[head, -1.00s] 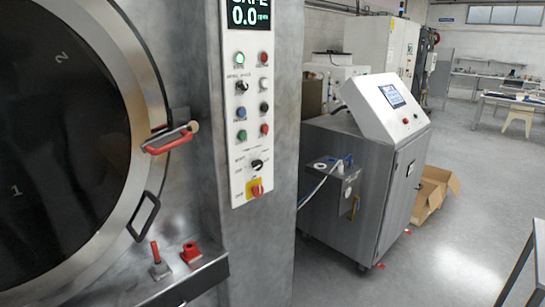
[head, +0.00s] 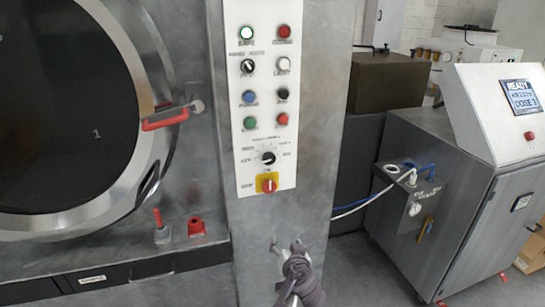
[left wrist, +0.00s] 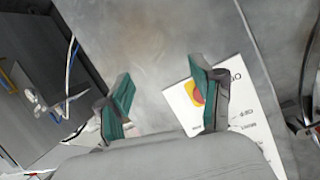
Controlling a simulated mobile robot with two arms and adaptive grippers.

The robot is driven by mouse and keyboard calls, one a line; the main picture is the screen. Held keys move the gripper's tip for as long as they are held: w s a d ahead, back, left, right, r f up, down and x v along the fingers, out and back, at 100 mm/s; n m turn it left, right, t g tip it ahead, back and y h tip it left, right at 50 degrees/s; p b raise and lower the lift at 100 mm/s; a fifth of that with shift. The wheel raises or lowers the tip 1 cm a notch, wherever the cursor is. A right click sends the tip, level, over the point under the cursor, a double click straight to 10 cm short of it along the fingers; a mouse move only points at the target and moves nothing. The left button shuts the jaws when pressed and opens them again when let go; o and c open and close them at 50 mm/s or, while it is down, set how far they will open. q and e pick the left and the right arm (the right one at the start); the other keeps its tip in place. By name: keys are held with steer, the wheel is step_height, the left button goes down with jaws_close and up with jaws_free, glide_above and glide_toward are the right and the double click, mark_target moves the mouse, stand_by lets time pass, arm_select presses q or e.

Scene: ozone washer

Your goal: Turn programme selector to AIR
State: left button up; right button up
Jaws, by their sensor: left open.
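The programme selector (head: 268,158) is a black rotary knob low on the white control panel (head: 243,140), ringed by small labels. I cannot read which label it points at. My left gripper (head: 287,245) is open and empty, below the panel in front of the grey metal column, apart from the knob. In the left wrist view its green-padded fingers (left wrist: 160,85) are spread, with the tilted panel (left wrist: 180,105) behind the right finger. The selector knob does not show clearly there. My right gripper is in neither view.
A yellow-and-red switch (head: 268,183) sits just under the selector. Several buttons and another black knob (head: 247,66) are above. A round door (head: 150,60) with a red handle (head: 165,119) is left. A steel cabinet (head: 440,190) with hoses stands right.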

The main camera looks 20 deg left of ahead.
mark_target(270, 159)
arm_select(q)
step_height(270, 159, up, 20)
steer(key=a+f+n+t+y, duration=0.1)
steer(key=n+t+y, duration=0.1)
steer(key=n+y, duration=0.25)
steer(key=shift+n+h, duration=0.25)
steer(key=shift+h, duration=0.1)
steer(key=p+x, duration=0.1)
steer(key=x, duration=0.3)
steer(key=p+x, duration=0.2)
steer(key=x, duration=0.2)
steer(key=r+p+x, duration=0.1)
steer(key=p+x, duration=0.1)
steer(key=x, duration=0.2)
steer(key=shift+w+d, duration=0.1)
steer(key=shift+w, duration=0.4)
steer(key=shift+x, duration=0.85)
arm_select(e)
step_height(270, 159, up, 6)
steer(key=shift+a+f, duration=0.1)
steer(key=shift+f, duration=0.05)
arm_select(q)
steer(key=shift+c, duration=0.2)
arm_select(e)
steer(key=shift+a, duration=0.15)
arm_select(q)
steer(key=shift+f, duration=0.1)
steer(key=c, duration=1.1)
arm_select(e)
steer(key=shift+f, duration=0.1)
